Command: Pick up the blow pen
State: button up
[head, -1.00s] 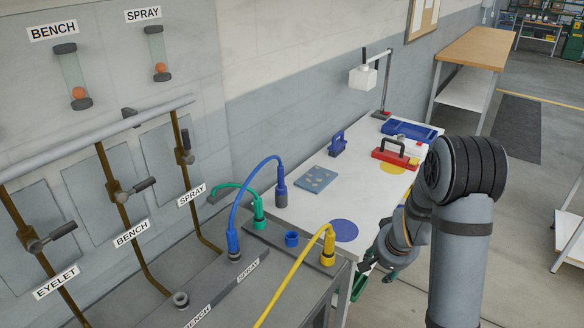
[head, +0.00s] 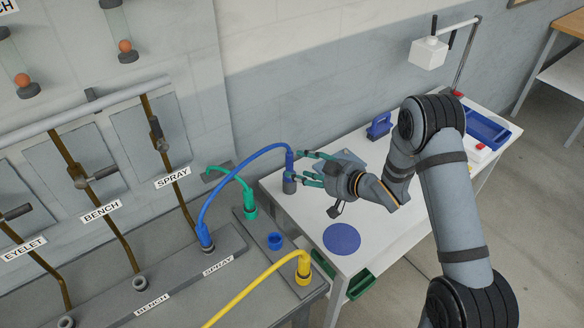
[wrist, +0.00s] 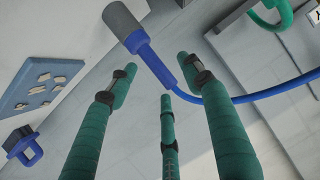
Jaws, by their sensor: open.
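The blow pen (head: 289,184), blue with a grey end, stands on the white bench at the end of a blue hose (head: 236,172). In the wrist view the pen (wrist: 134,36) lies just beyond the fingertips, between their directions. My gripper (head: 299,165) is open, with its green fingers spread and reaching sideways toward the pen. In the wrist view the gripper (wrist: 158,84) has nothing between its fingers. The fingertips look very near the pen; I cannot tell whether they touch it.
A green hose (head: 234,178) and a yellow hose (head: 262,284) rise from the grey press bench at the left. A blue disc (head: 342,238) lies on the white bench. A blue plate with small pieces (wrist: 44,84) and a blue-handled tool (head: 379,126) are behind my gripper.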

aim_at(291, 162)
jog(key=shift+w+a+f, duration=0.15)
jog(key=shift+w+a, duration=0.15)
jog(key=shift+w+a+p, duration=0.25)
jog(key=shift+w+p, duration=0.25)
jog(key=shift+p, duration=0.1)
jog(key=p+x, duration=0.1)
jog(key=x, duration=0.1)
jog(key=p+x, duration=0.1)
jog(key=x, duration=0.1)
jog(key=shift+w+d+f, duration=0.15)
jog(key=shift+w, duration=0.2)
jog(key=shift+c, duration=0.5)
jog(key=c, duration=1)
